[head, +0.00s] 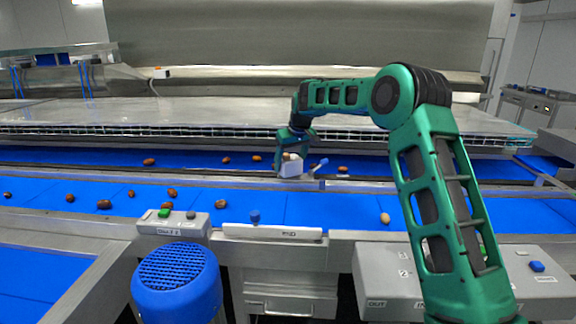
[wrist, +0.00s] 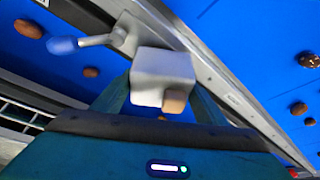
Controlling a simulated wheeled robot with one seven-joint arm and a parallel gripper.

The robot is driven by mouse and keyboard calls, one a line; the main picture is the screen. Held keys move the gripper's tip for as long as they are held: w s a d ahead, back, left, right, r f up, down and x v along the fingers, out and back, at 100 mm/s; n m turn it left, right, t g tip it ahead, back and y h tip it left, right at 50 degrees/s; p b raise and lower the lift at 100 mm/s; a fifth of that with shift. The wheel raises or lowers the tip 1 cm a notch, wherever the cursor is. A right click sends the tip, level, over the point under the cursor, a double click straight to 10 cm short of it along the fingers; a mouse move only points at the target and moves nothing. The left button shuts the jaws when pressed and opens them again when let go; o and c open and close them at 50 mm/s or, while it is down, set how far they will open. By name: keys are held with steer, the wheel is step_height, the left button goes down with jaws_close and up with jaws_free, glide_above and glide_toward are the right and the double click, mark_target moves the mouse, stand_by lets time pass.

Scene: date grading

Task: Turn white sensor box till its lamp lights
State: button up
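The white sensor box (head: 291,170) sits at the rail between the two blue belts in the head view. In the wrist view the box (wrist: 163,66) is in the middle, with a small tan-orange block or patch (wrist: 174,101) on its near side. I cannot tell whether this is a lamp, and I see no clear glow on the box. My gripper (head: 290,155) reaches down onto the box from above. In the wrist view its two teal fingers (wrist: 160,95) stand at either side of the box and appear closed on it. Their tips are partly hidden.
A short grey lever with a blue knob (head: 324,162) stands just right of the box; its knob also shows in the wrist view (wrist: 62,45). Brown dates (head: 104,204) lie scattered on the belts. A control panel (head: 385,284) and a blue motor cover (head: 175,284) are in front.

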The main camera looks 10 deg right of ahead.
steer(key=c, duration=0.5)
steer(key=shift+a, duration=0.2)
steer(key=shift+d, duration=0.15)
steer(key=shift+m+h, duration=0.6)
steer(key=shift+m, duration=0.95)
steer(key=shift+m+h, duration=0.6)
steer(key=shift+m, duration=0.95)
steer(key=o, duration=1)
steer(key=shift+o, duration=0.2)
steer(key=shift+r, duration=0.15)
